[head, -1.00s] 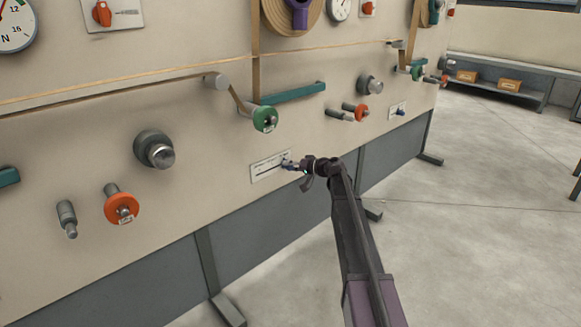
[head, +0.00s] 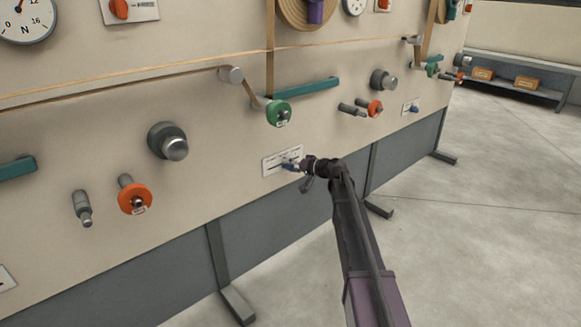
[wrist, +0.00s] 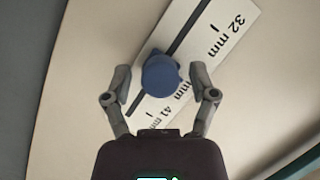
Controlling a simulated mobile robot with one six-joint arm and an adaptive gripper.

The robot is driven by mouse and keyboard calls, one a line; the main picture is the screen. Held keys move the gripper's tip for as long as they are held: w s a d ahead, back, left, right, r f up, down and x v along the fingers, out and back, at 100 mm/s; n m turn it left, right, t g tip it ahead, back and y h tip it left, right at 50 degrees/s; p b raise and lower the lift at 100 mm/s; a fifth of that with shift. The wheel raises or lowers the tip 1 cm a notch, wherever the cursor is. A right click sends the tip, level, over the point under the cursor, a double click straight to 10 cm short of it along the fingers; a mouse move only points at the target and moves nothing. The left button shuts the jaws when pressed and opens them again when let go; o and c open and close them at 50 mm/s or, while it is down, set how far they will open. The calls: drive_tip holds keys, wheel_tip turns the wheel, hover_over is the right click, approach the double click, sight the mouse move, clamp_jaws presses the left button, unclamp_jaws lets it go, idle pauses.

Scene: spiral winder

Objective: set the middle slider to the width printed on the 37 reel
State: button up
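The slider's blue knob (wrist: 160,73) stands on a white scale plate (wrist: 224,35) with a dark slot. In the wrist view the knob lies between the 32 mm and 41 mm labels, beside a middle label that is partly hidden. My gripper (wrist: 160,78) is open, with one finger on each side of the knob and a visible gap at both. In the head view my gripper (head: 306,165) is at the right part of the plate (head: 270,168), by the knob (head: 290,164). No reel number 37 is readable; the tag on the green reel (head: 271,110) above is too small.
An orange reel (head: 130,192), a grey knob (head: 168,138) and a peg (head: 81,206) stick out from the panel at left. A teal bar (head: 306,88) is above the plate. Support feet (head: 238,303) reach onto the floor. Open floor (head: 480,230) lies at right.

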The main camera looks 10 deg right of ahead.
sight(295, 159)
drive_tip(key=shift+d, duration=0.1)
drive_tip(key=w+d, duration=0.2)
drive_tip(key=d, duration=0.1)
drive_tip(key=w+d, duration=0.1)
drive_tip(key=d, duration=0.1)
drive_tip(key=shift+w+d, duration=0.1)
drive_tip(key=shift+w, duration=0.05)
drive_tip(key=p+v, duration=0.3)
drive_tip(key=v, duration=1.1)
drive_tip(key=s+a+r+g+h+p, duration=0.2)
drive_tip(key=s+a+r+p, duration=0.2)
drive_tip(key=p, duration=0.5)
drive_tip(key=s+a+r+g+h+p, duration=0.1)
drive_tip(key=s+a+r+g+p, duration=0.1)
drive_tip(key=s+a+r+p, duration=0.2)
drive_tip(key=s+a+r+n+g+h+p, duration=0.1)
drive_tip(key=s+a+r+g+h+p, duration=0.1)
drive_tip(key=s+a+r+p, duration=0.2)
drive_tip(key=s+r+p, duration=0.3)
drive_tip(key=s+p, duration=0.4)
drive_tip(key=p, duration=0.2)
drive_tip(key=shift+r+g+h+p, duration=0.3)
drive_tip(key=shift+r, duration=0.05)
idle(0.8)
